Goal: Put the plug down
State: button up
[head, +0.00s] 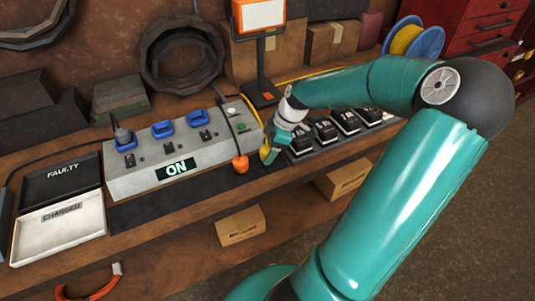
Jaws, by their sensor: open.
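An orange plug (240,163) sits on the dark strip of the bench, in front of the right end of the grey socket box (150,178). A dark cable runs up from it over the box. My gripper (268,156) points down just right of the orange plug, and a small gap shows between them. It is open, and I see nothing held in it, though the space between its fingers is small and partly hidden. A dark plug (122,135) stands upright in the leftmost blue socket of the box.
The box has an "ON" sign (175,169). Several black battery packs (325,131) stand in a row right of my gripper. A black "FAULTY" tray (62,172) and a white "CHARGED" tray (60,232) lie at left. A lamp stand (261,70) rises behind. The dark strip's front is clear.

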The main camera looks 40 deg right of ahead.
jog(key=shift+w+a+f, duration=0.15)
jog(key=shift+a+f, duration=0.05)
jog(key=shift+f, duration=0.4)
jog(key=c, duration=1.2)
jog(key=shift+r, duration=0.1)
jog(key=shift+r, duration=0.6)
jog(key=r, duration=0.2)
jog(key=shift+s+r, duration=0.35)
jog(key=s+a+r, duration=0.8)
jog(key=s+r, duration=0.1)
jog(key=s, duration=0.1)
jog(key=shift+s, duration=0.4)
